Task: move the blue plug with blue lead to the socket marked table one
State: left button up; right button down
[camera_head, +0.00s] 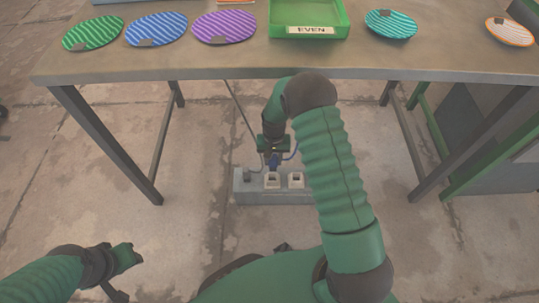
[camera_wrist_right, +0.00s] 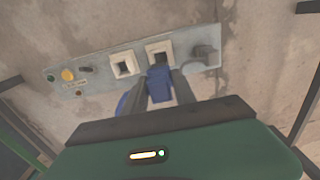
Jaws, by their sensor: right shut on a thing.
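The blue plug (camera_wrist_right: 159,86) is between the fingers of my right gripper (camera_wrist_right: 160,88), which is shut on it. In the head view the plug (camera_head: 274,160) is just above the middle white socket (camera_head: 272,180). In the wrist view it is close to that socket (camera_wrist_right: 160,53), whose dark opening shows; I cannot tell whether they touch. The blue lead (camera_wrist_right: 125,103) bends beside the gripper. Another white socket (camera_wrist_right: 122,65) is empty. No socket marking is readable. My left gripper (camera_head: 128,257) is at the lower left, away from the sockets; its jaw state is unclear.
The grey socket box (camera_head: 270,198) sits on the floor under the table (camera_head: 290,62). A grey plug (camera_wrist_right: 205,52) occupies its end, with a cable running up. A yellow button (camera_wrist_right: 68,74) is at the other end. Plates and a green tray (camera_head: 308,36) are on the table.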

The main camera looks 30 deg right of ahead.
jog(key=shift+a+f+b, duration=0.15)
jog(key=shift+f+b, duration=0.4)
jog(key=shift+f, duration=0.3)
notch_tip(320, 180, down, 4)
jog(key=b, duration=0.4)
jog(key=shift+r+p, duration=0.1)
jog(key=shift+p, duration=0.2)
jog(key=shift+p, duration=0.45)
dwell(0.4)
